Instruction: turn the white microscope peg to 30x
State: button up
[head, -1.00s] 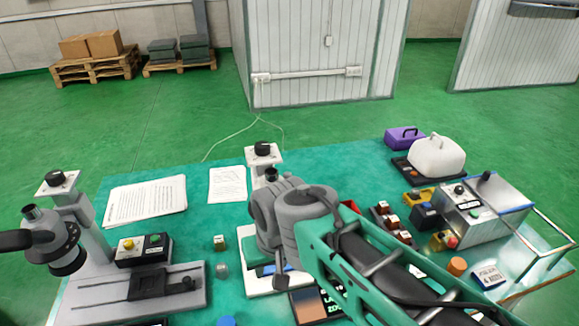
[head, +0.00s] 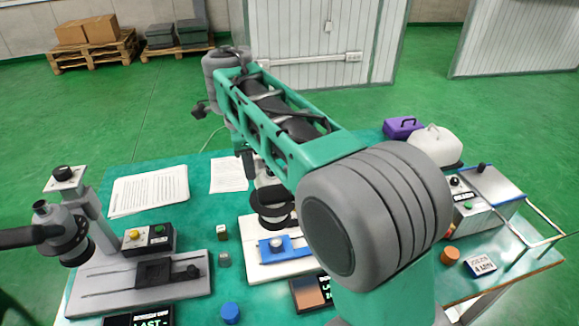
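The white microscope stands in the middle of the table. Its white base (head: 262,228), a blue stage plate (head: 270,251) with a round silver piece on it, and its black lower optics (head: 272,205) show. My green and grey arm crosses in front of its upper part, so its top black knob, the peg and any magnification marks are hidden.
A grey microscope (head: 80,225) with a two-button box (head: 148,241) stands at left. Papers (head: 150,190) lie behind it. A blue cap (head: 229,313) and a small screen (head: 309,293) are in front. A silver machine (head: 482,205), purple case (head: 402,128) and orange cylinder (head: 449,255) are at right.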

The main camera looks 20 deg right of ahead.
jog(key=w+d+m, duration=0.1)
jog(key=d+m, duration=0.2)
jog(key=m, duration=0.1)
jog(key=w+d+m+g, duration=0.1)
jog(key=d+m, duration=0.3)
jog(key=w+d+m, duration=0.1)
jog(key=d+m, duration=0.2)
jog(key=m, duration=0.2)
jog(key=shift+w+d+r+y+b, duration=0.2)
jog(key=shift+w+r+y+b, duration=0.05)
jog(key=shift+w+y+b, duration=0.1)
jog(key=shift+f, duration=0.2)
notch_tip(320, 180, down, 7)
jog(key=b, duration=0.7)
jog(key=shift+f+b, duration=0.2)
jog(key=shift+b, duration=0.15)
jog(key=shift+r, duration=0.1)
grip_shut()
